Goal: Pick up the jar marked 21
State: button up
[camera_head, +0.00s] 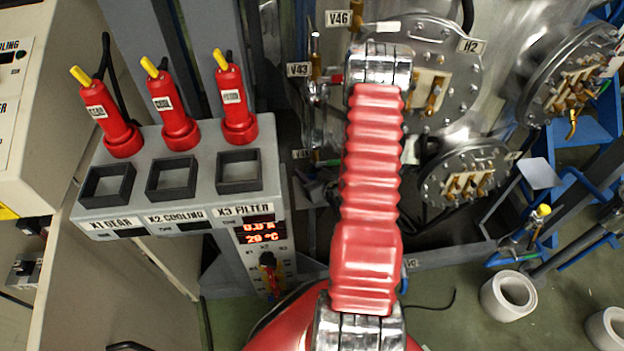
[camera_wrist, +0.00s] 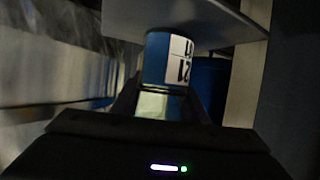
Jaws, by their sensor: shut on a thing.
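The label's marking reads as 21, turned over in the picture. My gripper's dark fingers reach along both sides of the jar's near end, and they are shut on it. A pale, bright patch shows between the fingers below the jar. In the head view my red-sleeved arm stretches up the middle, and neither the gripper nor the jar can be made out there.
A flat grey plate (camera_wrist: 185,18) lies close to the jar in the wrist view. Another blue object (camera_wrist: 208,82) is behind it, partly hidden. In the head view, a control panel with red plugs (camera_head: 178,125) is at left, steel vessel flanges (camera_head: 465,182) at right, white rings (camera_head: 508,296) at lower right.

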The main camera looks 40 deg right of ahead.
jog(key=shift+r, duration=0.25)
jog(key=shift+r, duration=0.5)
jog(key=s+a, duration=0.1)
jog(key=s, duration=0.7)
jog(key=s+a, duration=0.2)
jog(key=s, duration=0.7)
jog(key=shift+s+a, duration=0.25)
jog(key=shift+a, duration=0.05)
dwell(1.0)
